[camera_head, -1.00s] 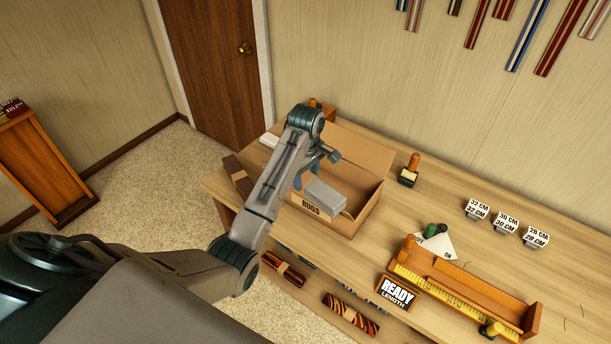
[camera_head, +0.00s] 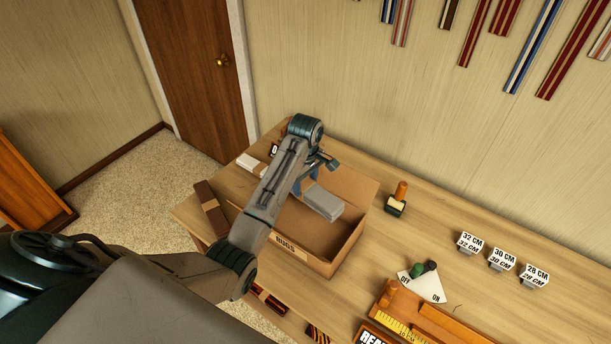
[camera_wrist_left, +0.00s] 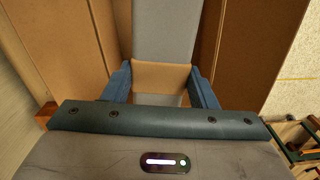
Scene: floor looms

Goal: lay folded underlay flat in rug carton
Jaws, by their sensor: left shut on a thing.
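The folded underlay is a flat grey block (camera_head: 322,202) within the outline of the open cardboard rug carton (camera_head: 318,262), marked RUGS on its front. It also shows in the left wrist view as a grey strip (camera_wrist_left: 164,32) with a tan band between the fingers. My left gripper (camera_head: 304,186) is shut on the underlay near its left end; its blue fingers (camera_wrist_left: 162,88) sit on either side of it. Carton walls rise on both sides in the wrist view. I cannot tell whether the underlay touches the carton's floor. My right gripper is not in view.
On the bench, a brown rolled piece (camera_head: 210,208) and a white stack (camera_head: 251,162) lie left of the carton. A stamp (camera_head: 397,199), an OFF/ON dial (camera_head: 424,285), length blocks (camera_head: 502,259) and a measuring jig (camera_head: 410,318) stand to the right.

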